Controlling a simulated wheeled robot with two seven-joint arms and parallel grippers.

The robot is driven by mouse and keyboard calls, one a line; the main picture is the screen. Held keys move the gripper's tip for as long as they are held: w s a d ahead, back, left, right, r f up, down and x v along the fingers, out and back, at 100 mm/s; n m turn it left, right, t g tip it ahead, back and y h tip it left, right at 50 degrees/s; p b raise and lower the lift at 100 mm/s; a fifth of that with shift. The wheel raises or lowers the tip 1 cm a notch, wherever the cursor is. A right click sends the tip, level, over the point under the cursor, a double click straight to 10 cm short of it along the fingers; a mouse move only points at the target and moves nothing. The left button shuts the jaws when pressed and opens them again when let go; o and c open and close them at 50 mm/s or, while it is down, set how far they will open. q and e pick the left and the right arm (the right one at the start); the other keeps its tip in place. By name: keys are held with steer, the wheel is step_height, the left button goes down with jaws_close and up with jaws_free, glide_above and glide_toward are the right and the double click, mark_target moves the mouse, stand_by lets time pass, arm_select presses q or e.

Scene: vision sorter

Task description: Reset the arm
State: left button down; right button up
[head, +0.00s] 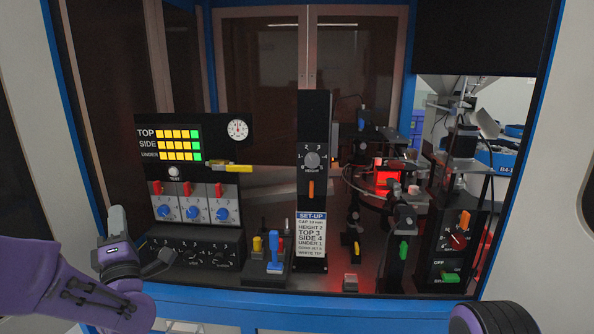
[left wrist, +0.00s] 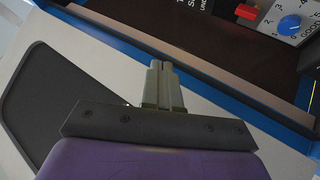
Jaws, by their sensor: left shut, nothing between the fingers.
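My left arm is purple and comes in from the left in the head view.
The blue-framed machine opening holds a light panel (head: 180,145), a row of blue knobs with red switches (head: 194,202), a black post with a height knob (head: 313,160), a set-up card (head: 311,236), a blue lever (head: 275,252) and a red-lit station (head: 388,180). The blue front ledge (head: 300,309) runs below.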

arm_select(q)
step_height(320, 180, down, 10)
steer(key=w+d+m+g+h, duration=0.2)
steer(key=m+h, duration=0.2)
steer(key=m, duration=0.4)
steer(key=s+d+f+m+g+h+b, duration=0.1)
steer(key=s+f+m+g+h, duration=0.25)
steer(key=f, duration=0.85)
steer(key=s+d+f+m+g+b, duration=0.1)
steer(key=s+f+m+g, duration=0.25)
steer(key=s+f, duration=0.6)
steer(key=s+d+f+m+g+b, duration=0.2)
steer(key=s+f+g, duration=0.7)
steer(key=s+f, duration=1.3)
steer(key=s+h, duration=0.1)
steer(key=s, duration=0.1)
steer(key=shift+s+d+m, duration=0.25)
steer(key=shift+s+m, duration=0.05)
steer(key=shift+s, duration=0.05)
arm_select(e)
steer(key=f, duration=0.4)
steer(key=shift+w, duration=0.3)
arm_select(q)
steer(key=shift+f, duration=0.1)
